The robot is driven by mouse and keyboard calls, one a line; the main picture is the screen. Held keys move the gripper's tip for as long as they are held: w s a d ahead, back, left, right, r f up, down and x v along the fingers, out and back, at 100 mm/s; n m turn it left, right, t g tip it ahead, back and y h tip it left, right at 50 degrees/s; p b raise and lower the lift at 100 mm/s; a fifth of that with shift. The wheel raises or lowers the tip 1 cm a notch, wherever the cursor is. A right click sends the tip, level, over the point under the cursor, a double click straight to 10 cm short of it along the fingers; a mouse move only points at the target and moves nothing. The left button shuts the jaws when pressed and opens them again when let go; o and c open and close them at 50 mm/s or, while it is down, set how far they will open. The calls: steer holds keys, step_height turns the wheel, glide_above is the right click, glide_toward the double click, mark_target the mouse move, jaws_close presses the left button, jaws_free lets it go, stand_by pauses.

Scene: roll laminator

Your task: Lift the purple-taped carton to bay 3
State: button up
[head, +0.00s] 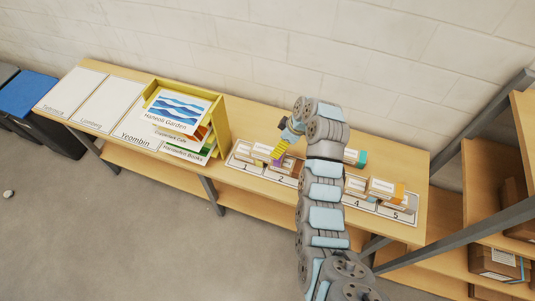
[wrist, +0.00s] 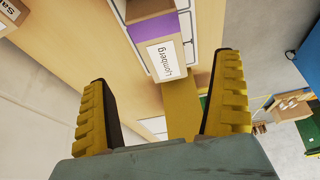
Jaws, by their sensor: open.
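The purple-taped carton (wrist: 165,30) is in the wrist view, a brown box with a purple band and a white label reading Lomberg. In the head view the carton (head: 284,167) is partly hidden by my gripper and stands around bay 2 (head: 281,179). My gripper (wrist: 163,72) is open, its yellow fingers apart on either side of the carton's near end, with nothing seen clamped. In the head view my gripper (head: 282,148) hangs just above the carton. Bay 3 is hidden behind my arm.
A teal-taped carton (head: 355,157) and an orange-taped carton (head: 385,190) are right of my arm, near bay 4 (head: 357,203). A yellow rack (head: 222,128) with printed sheets stands left of the bays.

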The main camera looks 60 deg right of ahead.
mark_target(271, 151)
steer(key=shift+p+x, duration=1)
steer(key=shift+x, duration=4.75)
steer(key=shift+a, duration=0.1)
steer(key=c, duration=1.4)
